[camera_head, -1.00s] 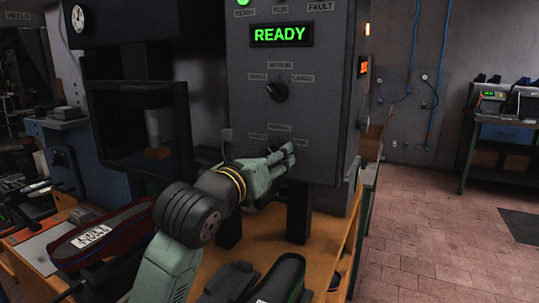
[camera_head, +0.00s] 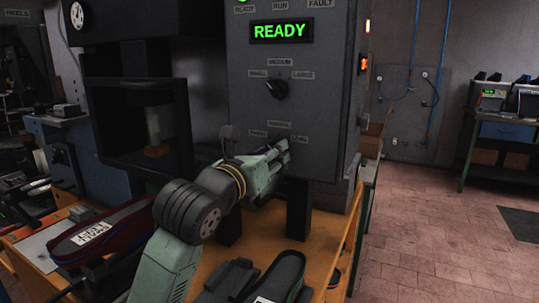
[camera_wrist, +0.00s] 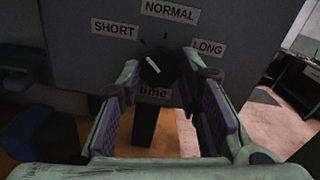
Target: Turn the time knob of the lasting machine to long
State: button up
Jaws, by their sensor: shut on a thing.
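The lasting machine's grey panel (camera_head: 310,110) shows a lit READY display (camera_head: 281,31). The time knob (camera_wrist: 158,68) is dark with a white pointer mark. It sits under the SHORT (camera_wrist: 114,28), NORMAL (camera_wrist: 170,11) and LONG (camera_wrist: 208,47) labels, above the "time" label (camera_wrist: 154,93). The mark slants up and left, away from LONG. My gripper (camera_head: 281,150) is at the panel's lower part and hides the knob in the head view. In the wrist view my gripper (camera_wrist: 160,66) has its fingertips on both sides of the knob, shut on it.
A second knob (camera_head: 277,89) with SMALL, MEDIUM and LARGE labels sits above my gripper. Shoes (camera_head: 100,232) lie on the wooden bench (camera_head: 330,240) below. A dark press opening (camera_head: 145,125) is left of the panel.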

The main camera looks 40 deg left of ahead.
jog(key=shift+f+b, duration=0.15)
jog(key=shift+b, duration=0.35)
jog(key=m+b, duration=1.6)
jog(key=m, duration=0.3)
jog(key=shift+m, duration=0.3)
jog(key=o, duration=1.1)
jog(key=shift+o, duration=0.2)
